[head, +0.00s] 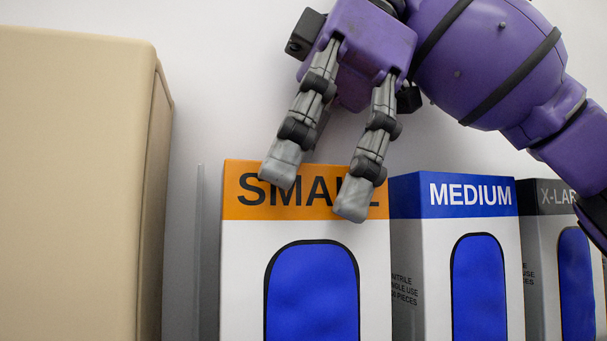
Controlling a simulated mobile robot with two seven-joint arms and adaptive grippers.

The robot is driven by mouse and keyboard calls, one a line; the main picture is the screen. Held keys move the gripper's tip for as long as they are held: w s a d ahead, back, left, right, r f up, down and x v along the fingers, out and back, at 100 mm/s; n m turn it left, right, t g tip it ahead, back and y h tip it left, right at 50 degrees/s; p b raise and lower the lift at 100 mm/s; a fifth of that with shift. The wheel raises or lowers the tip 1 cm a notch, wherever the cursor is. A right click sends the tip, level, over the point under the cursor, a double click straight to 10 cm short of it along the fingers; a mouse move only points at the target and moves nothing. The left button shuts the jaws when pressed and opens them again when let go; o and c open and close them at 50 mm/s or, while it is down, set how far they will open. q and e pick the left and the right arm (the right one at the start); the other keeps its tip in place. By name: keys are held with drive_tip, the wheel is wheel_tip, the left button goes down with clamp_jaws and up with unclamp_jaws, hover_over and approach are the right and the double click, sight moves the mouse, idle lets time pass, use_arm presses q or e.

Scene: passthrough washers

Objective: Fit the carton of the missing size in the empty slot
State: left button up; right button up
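A white carton with an orange band reading SMALL (240,270) stands upright at the left of a row. Next to it on the right stands a carton with a blue band reading MEDIUM (435,270). Further right is a carton with a dark band that starts X-LAR (540,255), partly cut off by the frame edge. My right gripper (317,187) comes down from above with its two fingers spread, overlapping the SMALL label and hiding some letters. No carton is between the fingers; I cannot tell whether they touch the SMALL carton. My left gripper is out of view. No empty slot shows clearly.
A large beige block (75,190) stands at the left, close to a thin grey upright panel (200,270) beside the SMALL carton. A plain pale wall (230,75) is behind. My purple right arm fills the upper right.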

drive_tip(key=shift+w, duration=0.1)
drive_tip(key=shift+s+v, duration=0.2)
drive_tip(key=shift+v, duration=3.55)
